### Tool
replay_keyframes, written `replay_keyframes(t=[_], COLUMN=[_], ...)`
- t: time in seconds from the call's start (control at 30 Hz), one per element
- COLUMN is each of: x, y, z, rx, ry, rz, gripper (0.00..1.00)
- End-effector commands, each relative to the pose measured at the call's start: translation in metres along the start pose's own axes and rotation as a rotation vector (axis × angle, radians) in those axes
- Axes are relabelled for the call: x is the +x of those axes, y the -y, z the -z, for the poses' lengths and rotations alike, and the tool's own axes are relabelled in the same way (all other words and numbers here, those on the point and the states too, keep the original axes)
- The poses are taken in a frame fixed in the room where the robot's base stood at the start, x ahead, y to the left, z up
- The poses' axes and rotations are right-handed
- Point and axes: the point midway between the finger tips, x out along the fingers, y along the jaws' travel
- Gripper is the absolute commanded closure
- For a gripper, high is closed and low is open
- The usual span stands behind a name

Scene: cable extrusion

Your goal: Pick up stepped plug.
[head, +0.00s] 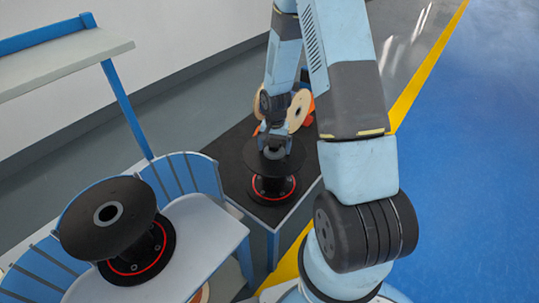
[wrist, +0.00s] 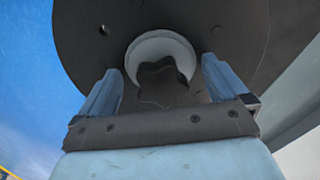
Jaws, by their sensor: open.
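A black spool (head: 290,160) with a red ring near its base stands on the dark-topped table. A pale grey round piece at its centre, which looks like the stepped plug (head: 274,153), shows just under my gripper (head: 272,141). In the wrist view the pale round piece (wrist: 145,46) sits at the centre of the dark spool flange (wrist: 85,35). My gripper (wrist: 160,66) has its two blue fingers apart, one on each side of the pale piece. A dark shape covers its lower middle. I cannot tell whether the fingers touch it.
A second black spool (head: 85,222) with an open centre hole stands on a pale table (head: 215,225) at the left, near a blue slatted rack (head: 190,172). A tan reel (head: 298,108) and something orange stand behind my gripper. Open blue floor (head: 480,180) lies right.

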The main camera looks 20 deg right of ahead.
Motion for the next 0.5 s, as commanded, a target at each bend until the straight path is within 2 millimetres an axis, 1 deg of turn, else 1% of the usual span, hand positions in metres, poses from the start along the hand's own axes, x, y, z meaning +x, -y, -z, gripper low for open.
replay_keyframes(t=[0.2,0.27,0.5], x=[0.0006,0.0005,0.0004], y=[0.0002,0.0003,0.0005], z=[0.0000,0.0000,-0.0002], rx=[0.000,-0.001,-0.001], ry=[0.000,0.000,0.000], rz=[0.000,0.000,0.000], gripper=[0.00,0.05,0.28])
